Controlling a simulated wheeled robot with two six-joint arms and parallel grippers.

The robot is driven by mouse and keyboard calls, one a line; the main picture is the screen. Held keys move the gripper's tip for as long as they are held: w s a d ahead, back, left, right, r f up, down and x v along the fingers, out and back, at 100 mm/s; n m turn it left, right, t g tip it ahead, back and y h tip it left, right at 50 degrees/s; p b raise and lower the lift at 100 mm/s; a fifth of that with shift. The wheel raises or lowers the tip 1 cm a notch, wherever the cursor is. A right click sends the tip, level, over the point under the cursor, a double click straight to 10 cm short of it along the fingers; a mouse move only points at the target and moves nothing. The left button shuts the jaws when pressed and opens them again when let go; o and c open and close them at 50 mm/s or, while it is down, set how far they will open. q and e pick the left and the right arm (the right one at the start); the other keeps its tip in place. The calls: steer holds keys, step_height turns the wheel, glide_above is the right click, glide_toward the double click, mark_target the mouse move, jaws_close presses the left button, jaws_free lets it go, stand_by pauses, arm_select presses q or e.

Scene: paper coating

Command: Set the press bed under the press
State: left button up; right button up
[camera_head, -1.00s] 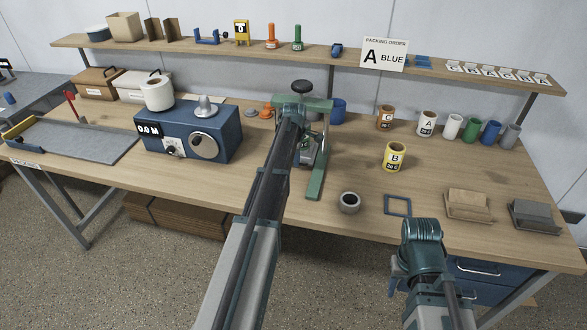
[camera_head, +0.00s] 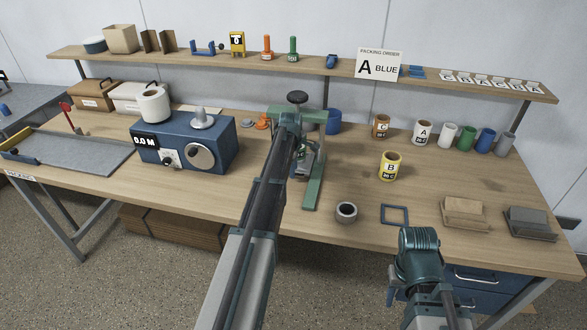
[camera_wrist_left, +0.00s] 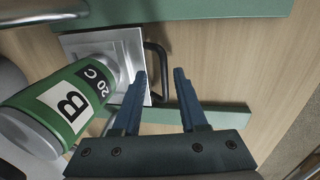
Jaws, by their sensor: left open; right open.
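The green press (camera_head: 314,185) stands mid-table with a black knob (camera_head: 297,97) on top; my left arm hides much of it. In the left wrist view, the silver press bed (camera_wrist_left: 148,90) with a dark handle (camera_wrist_left: 159,62) lies between green parts of the press frame (camera_wrist_left: 225,113). A silver can with a green "B 20 C" label (camera_wrist_left: 75,97) overlaps the bed in that view; I cannot tell whether it rests on it. My left gripper (camera_wrist_left: 160,73) is open, with the handle showing between its fingertips. My right gripper (camera_head: 393,295) is open and empty at the table's front edge, its fingers mostly hidden.
A grey ring (camera_head: 346,212), a dark square frame (camera_head: 394,215) and a yellow can B (camera_head: 389,167) lie right of the press. Several cans, a tan block (camera_head: 465,211) and a grey block (camera_head: 529,222) are farther right. A blue machine (camera_head: 185,145) stands to the left.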

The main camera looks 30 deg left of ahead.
arm_select(q)
step_height(320, 180, up, 14)
steer(key=s+p, duration=0.2)
steer(key=p, duration=1.1)
steer(key=shift+s+d+f, duration=0.2)
steer(key=shift+d+f, duration=0.05)
steer(key=shift+d, duration=0.05)
steer(key=s+d+f+m+g+b, duration=0.1)
steer(key=s+d+m, duration=0.5)
steer(key=d, duration=0.4)
steer(key=s+d+f+m+b, duration=0.1)
steer(key=s+d+f+m, duration=0.1)
steer(key=s+d+m, duration=0.6)
steer(key=s+d+f+m+g+b, duration=0.1)
steer(key=s+d+m+b, duration=0.1)
steer(key=s+d+m, duration=0.8)
steer(key=s+d, duration=0.5)
steer(key=s, duration=0.1)
steer(key=shift+s+f+m+y, duration=0.25)
steer(key=shift+f+m+y, duration=0.05)
steer(key=shift+f+y, duration=0.1)
